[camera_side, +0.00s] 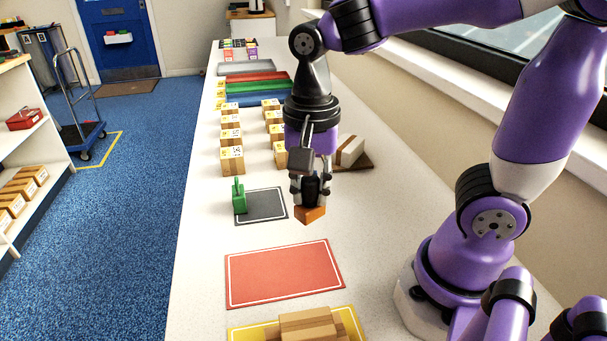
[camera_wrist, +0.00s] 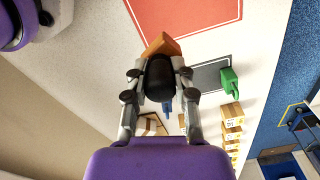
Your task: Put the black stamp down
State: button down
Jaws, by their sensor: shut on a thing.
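My gripper (camera_side: 311,188) is shut on the black stamp, with its fingers either side of the black handle (camera_wrist: 160,80). The stamp hangs upright with its orange-brown base (camera_side: 310,215) below the fingertips. In the side view it shows just right of the dark grey mat (camera_side: 268,206). I cannot tell how far its base is from the table.
A red mat (camera_side: 284,273) lies bare nearer the camera, then a yellow mat (camera_side: 349,320) bearing a carton (camera_side: 309,326). Several cartons (camera_side: 232,160) stand in rows farther back. A white-topped box (camera_side: 349,150) sits on a brown board behind my gripper. White table around the mats is clear.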

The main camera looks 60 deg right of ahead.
jog(key=s+d+f+m, duration=0.1)
jog(key=d+f+m, duration=0.1)
jog(key=d, duration=0.4)
jog(key=d+f+m, duration=0.1)
jog(key=d+f, duration=0.2)
jog(key=d, duration=0.3)
jog(key=s+d+f+m, duration=0.1)
jog(key=d+f+m, duration=0.1)
jog(key=d, duration=0.4)
jog(key=shift+s+d+f+m, duration=0.15)
jog(key=shift+s+d+m, duration=0.15)
jog(key=shift+s+d, duration=0.1)
jog(key=shift+f, duration=1.9)
jog(key=shift+f, duration=0.15)
jog(key=c, duration=0.7)
grip_release()
